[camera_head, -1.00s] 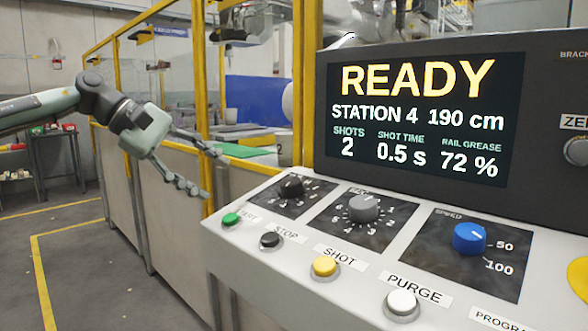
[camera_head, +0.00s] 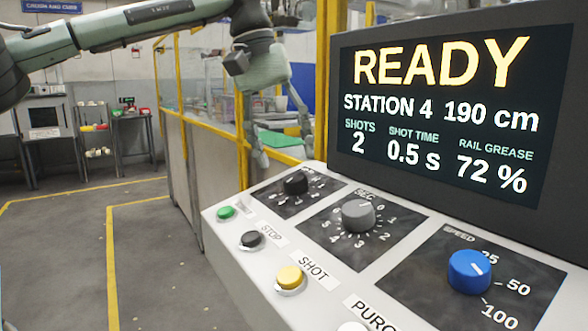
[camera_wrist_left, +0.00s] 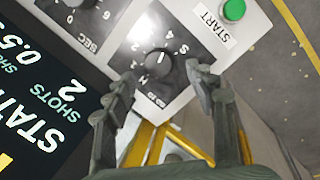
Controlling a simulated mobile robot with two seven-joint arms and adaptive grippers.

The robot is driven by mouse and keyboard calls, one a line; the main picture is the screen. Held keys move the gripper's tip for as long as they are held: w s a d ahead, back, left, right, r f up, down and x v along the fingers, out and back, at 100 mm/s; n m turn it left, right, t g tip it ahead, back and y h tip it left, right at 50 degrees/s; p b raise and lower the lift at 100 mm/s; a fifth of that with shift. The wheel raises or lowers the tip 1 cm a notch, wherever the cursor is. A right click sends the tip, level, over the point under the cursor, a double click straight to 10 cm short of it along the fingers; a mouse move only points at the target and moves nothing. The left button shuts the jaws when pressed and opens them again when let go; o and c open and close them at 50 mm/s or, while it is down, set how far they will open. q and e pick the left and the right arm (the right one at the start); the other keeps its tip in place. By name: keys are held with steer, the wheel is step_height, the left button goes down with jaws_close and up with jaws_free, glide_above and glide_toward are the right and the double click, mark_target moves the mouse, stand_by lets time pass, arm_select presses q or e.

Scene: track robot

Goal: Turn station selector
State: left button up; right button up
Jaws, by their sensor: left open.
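The black station selector knob (camera_head: 296,183) sits on a dark numbered plate at the far left end of the sloped console. Its white pointer mark shows in the left wrist view, where the knob (camera_wrist_left: 157,62) is ringed by numbers. My left gripper (camera_head: 284,145) is open and points down near the console's far end, above and behind the knob in the head view. In the wrist view the two fingers (camera_wrist_left: 160,78) reach toward the knob's plate, with the knob between their tips in the picture. They look apart from it. The display (camera_head: 450,120) reads READY, STATION 4.
A grey SEC knob (camera_head: 358,215) and a blue SPEED knob (camera_head: 470,271) stand nearer on the console. Green START (camera_head: 226,212), black STOP (camera_head: 251,240) and yellow SHOT (camera_head: 290,278) buttons line its front edge. A yellow-framed enclosure (camera_head: 243,150) stands behind. The floor at left is clear.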

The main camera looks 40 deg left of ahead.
mark_target(293, 177)
arm_select(q)
steer(key=shift+x, duration=2.05)
steer(key=shift+d, duration=0.1)
steer(key=c, duration=1.2)
